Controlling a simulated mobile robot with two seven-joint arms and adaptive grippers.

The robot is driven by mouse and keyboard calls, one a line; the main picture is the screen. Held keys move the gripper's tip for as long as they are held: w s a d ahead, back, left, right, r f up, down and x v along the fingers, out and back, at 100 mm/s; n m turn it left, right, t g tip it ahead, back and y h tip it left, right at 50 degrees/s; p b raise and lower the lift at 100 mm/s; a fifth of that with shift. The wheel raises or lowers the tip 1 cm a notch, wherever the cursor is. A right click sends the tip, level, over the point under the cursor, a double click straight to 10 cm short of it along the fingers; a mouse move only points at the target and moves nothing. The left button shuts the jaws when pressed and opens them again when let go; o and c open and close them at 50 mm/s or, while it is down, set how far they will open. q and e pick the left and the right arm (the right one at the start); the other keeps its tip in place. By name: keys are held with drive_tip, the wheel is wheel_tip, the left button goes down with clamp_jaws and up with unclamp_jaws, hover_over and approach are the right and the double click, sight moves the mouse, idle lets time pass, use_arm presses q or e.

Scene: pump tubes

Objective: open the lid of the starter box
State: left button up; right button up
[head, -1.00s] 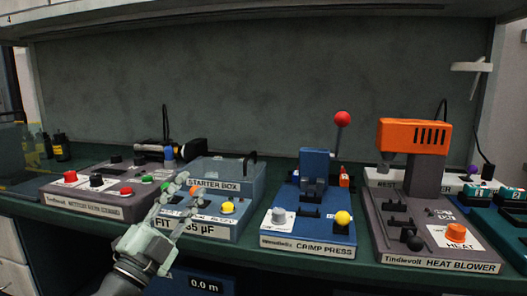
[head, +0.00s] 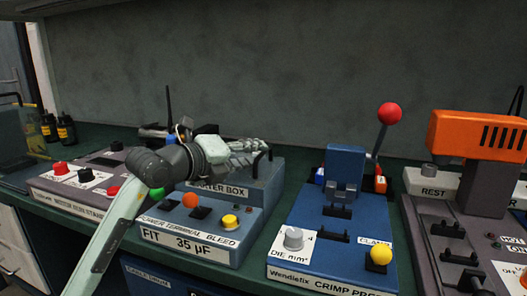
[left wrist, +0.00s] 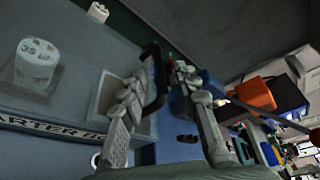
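The starter box (head: 268,178) stands on the bench behind its blue control panel, its label partly covered by my arm. Its lid looks shut; the lid's top is mostly hidden by my gripper in the head view. My left gripper (head: 256,148) is over the top of the box, at the dark lid handle (head: 269,154). In the left wrist view, the black bent handle (left wrist: 157,80) lies between the two spread fingers of my left gripper (left wrist: 163,75); firm contact is not clear. My right gripper is out of view.
The blue crimp press (head: 345,215) with a red-knobbed lever (head: 390,113) stands right of the box. The heat blower (head: 480,135) is further right. A grey control unit (head: 75,185) is left. The bench's front strip is clear.

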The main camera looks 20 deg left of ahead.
sight(263, 153)
use_arm(q)
drive_tip(key=shift+x, duration=2.2)
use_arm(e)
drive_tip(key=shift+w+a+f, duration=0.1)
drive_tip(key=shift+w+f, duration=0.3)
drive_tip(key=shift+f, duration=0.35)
use_arm(q)
drive_tip(key=c, duration=0.6)
clamp_jaws()
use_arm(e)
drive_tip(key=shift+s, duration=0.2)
